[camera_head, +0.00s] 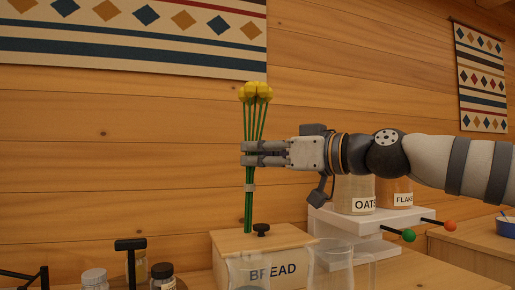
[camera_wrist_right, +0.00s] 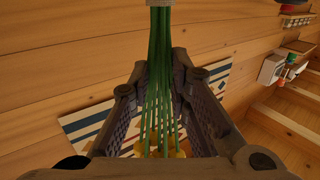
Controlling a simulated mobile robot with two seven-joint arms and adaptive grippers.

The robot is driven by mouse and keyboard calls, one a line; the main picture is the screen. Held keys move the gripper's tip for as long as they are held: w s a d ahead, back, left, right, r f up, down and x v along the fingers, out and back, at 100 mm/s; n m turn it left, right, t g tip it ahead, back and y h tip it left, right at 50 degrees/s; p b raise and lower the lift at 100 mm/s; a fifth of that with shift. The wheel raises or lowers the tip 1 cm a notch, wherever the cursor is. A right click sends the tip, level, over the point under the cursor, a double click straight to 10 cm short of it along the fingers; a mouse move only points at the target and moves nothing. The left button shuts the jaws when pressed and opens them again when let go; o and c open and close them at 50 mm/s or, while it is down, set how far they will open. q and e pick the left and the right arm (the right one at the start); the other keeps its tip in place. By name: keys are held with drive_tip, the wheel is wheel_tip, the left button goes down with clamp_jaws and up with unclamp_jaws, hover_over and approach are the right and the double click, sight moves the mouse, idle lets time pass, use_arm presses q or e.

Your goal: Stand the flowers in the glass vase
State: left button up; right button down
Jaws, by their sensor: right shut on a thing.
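The flowers (camera_head: 255,92) are a bunch of yellow blooms on long green stems with a pale band low on the stems. My right gripper (camera_head: 246,153) is shut on the stems below the blooms and holds the bunch nearly upright in the air. In the right wrist view the stems (camera_wrist_right: 160,70) run between the fingers, with the blooms partly hidden at the bottom. A clear glass vessel (camera_head: 248,272) stands below the stems, its base cut off by the frame. Another clear glass vessel (camera_head: 333,264) stands to its right. I cannot tell which is the vase. My left gripper is not in view.
A wooden bread box (camera_head: 287,262) with a dark knob stands behind the glass vessels. A white shelf (camera_head: 338,223) carries oats and flakes jars, with red and green knobs sticking out. Small jars (camera_head: 163,276) and a black T-shaped handle (camera_head: 130,246) stand at lower left.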

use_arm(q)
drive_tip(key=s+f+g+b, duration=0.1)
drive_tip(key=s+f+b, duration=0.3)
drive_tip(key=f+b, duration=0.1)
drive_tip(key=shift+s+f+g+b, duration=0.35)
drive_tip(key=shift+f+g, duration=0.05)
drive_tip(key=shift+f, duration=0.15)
use_arm(e)
wheel_tip(320, 180, down, 13)
drive_tip(key=shift+f, duration=0.15)
drive_tip(key=c, duration=1.4)
unclamp_jaws()
drive_tip(key=v, duration=1.2)
drive_tip(key=shift+s, duration=0.15)
